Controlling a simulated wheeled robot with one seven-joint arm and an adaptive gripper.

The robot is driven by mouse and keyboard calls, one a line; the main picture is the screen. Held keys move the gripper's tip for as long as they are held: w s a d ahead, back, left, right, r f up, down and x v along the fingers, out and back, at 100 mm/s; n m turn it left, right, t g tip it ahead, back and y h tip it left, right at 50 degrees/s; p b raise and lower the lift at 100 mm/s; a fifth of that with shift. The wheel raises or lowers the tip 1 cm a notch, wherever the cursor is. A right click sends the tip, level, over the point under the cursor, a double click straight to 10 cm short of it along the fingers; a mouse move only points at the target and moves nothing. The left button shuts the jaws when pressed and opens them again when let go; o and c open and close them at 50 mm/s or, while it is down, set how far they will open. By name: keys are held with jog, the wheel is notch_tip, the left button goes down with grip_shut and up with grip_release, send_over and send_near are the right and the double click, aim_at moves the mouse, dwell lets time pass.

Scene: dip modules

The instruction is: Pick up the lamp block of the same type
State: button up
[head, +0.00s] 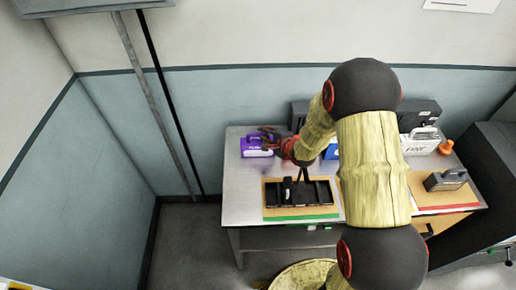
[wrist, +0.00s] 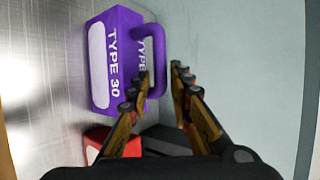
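A purple block (head: 256,152) with a handle stands at the back left of the table in the head view. In the wrist view the purple block (wrist: 118,60) reads "TYPE 30", and its handle (wrist: 160,60) points toward the right. My gripper (wrist: 160,72) is open and empty, its fingertips apart near the handle. The handle's outer bar appears between the fingertips; I cannot tell the depth or any contact. In the head view my gripper (head: 268,138) is over the purple block. A blue block (head: 331,149) is partly hidden by my arm.
A black tray (head: 322,192) on an orange mat with a green edge is at the front left. A white block (head: 420,145) stands at the back right, with a grey block (head: 446,180) in front. A red thing (wrist: 97,138) shows beneath my gripper. The wall is close behind.

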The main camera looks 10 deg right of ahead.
jog(key=shift+w+f, duration=0.15)
jog(key=shift+w, duration=0.2)
jog(key=shift+c, duration=0.7)
jog(key=c, duration=0.4)
grip_shut()
